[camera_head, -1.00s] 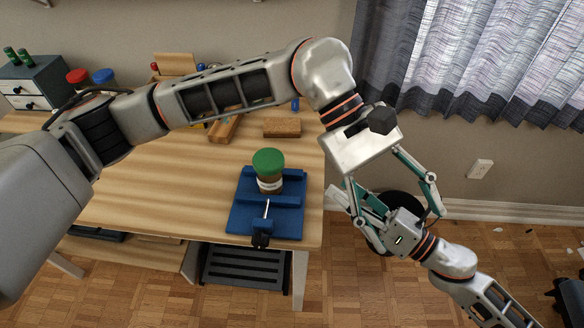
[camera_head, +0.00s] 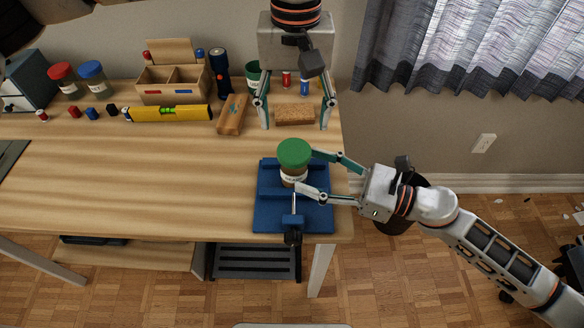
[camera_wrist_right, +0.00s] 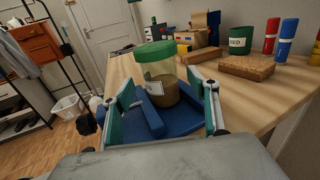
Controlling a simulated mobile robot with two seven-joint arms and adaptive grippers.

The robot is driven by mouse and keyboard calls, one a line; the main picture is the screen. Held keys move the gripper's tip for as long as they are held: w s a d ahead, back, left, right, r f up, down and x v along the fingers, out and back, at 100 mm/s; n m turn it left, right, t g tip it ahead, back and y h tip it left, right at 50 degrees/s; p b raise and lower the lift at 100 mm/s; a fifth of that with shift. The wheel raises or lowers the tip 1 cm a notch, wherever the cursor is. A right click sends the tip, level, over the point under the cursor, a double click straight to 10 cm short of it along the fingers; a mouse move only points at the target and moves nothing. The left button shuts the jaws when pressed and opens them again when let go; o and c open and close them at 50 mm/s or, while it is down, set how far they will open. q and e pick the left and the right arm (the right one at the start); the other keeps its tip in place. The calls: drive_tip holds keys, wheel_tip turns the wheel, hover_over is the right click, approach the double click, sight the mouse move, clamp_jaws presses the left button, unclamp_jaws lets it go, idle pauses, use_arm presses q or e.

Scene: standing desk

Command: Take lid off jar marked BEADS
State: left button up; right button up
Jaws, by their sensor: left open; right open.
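A clear jar (camera_head: 293,175) with a green lid (camera_head: 294,152) stands upright in a blue holder (camera_head: 320,218) at the desk's front right. It has brownish contents and a white label I cannot read. In the right wrist view the jar (camera_wrist_right: 158,88) stands ahead, between the spread fingers. My right gripper (camera_head: 306,170) is open, coming from the right, its fingertips at the jar's right side and not closed on it. My left gripper (camera_head: 294,126) is open and empty, pointing down behind the jar, its fingers on either side of a cork block (camera_head: 294,114).
Jars with red (camera_head: 63,78) and blue (camera_head: 94,76) lids stand at the back left. A wooden box (camera_head: 172,86), yellow level (camera_head: 170,113), wooden block (camera_head: 233,114), flashlight (camera_head: 220,72) and green cup (camera_head: 253,74) line the back. The desk's left middle is clear.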

sight(294, 150)
drive_tip(key=shift+x, duration=2.7)
drive_tip(key=shift+c, duration=0.3)
clamp_jaws()
use_arm(q)
drive_tip(key=shift+f, duration=4)
drive_tip(key=c, duration=1.1)
